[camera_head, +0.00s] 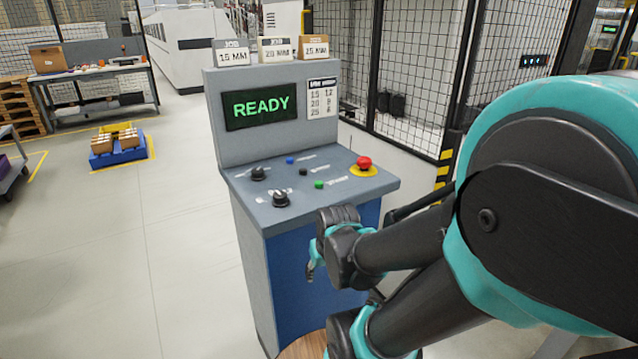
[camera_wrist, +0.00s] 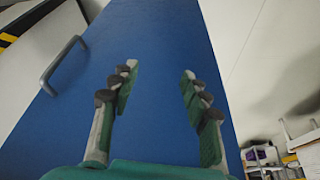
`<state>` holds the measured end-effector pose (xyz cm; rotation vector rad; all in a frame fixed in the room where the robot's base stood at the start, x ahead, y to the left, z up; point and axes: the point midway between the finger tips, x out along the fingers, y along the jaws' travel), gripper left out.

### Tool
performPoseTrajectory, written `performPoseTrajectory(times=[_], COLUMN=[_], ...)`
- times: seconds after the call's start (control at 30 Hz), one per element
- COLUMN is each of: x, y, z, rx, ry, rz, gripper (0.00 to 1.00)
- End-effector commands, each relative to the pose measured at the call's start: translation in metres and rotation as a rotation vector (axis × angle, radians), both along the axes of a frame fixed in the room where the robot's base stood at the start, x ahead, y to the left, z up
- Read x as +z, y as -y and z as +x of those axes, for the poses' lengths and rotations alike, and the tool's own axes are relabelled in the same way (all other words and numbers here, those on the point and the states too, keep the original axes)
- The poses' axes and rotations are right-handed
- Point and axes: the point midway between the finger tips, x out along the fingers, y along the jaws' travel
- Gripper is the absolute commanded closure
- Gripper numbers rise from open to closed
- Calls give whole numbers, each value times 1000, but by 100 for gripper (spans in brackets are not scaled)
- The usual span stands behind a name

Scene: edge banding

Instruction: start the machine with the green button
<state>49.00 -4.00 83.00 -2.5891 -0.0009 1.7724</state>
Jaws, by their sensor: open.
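The control console (camera_head: 243,190) has a grey sloped panel and a blue front. The green button (camera_head: 319,184) sits near the panel's front edge, right of the lower black knob (camera_head: 281,198). The screen (camera_head: 261,106) reads READY in green. My gripper (camera_head: 312,268) hangs below the panel's edge, in front of the blue front, apart from the button. In the wrist view my gripper (camera_wrist: 157,82) is open and empty, its fingers wide apart before the blue front (camera_wrist: 150,40). The button is outside the wrist view.
A red emergency stop (camera_head: 364,163) on a yellow base is at the panel's right. A blue button (camera_head: 290,160) and a black button (camera_head: 303,172) lie behind the green one. Three boxes stand on top. A metal handle (camera_wrist: 62,66) juts from the blue front. Mesh fencing is behind.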

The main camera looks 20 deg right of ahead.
Motion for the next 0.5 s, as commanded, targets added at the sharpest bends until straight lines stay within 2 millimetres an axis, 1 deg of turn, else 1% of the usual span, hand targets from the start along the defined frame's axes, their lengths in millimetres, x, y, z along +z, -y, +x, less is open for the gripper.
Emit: performPoseTrajectory(times=[0.03, 0.33, 0.5], x=[0, 0, 0], y=[0, 0, 0], z=[0, 0, 0], rx=[0, 0, 0], ry=[0, 0, 0], rz=[0, 0, 0], gripper=[63, 100, 100])
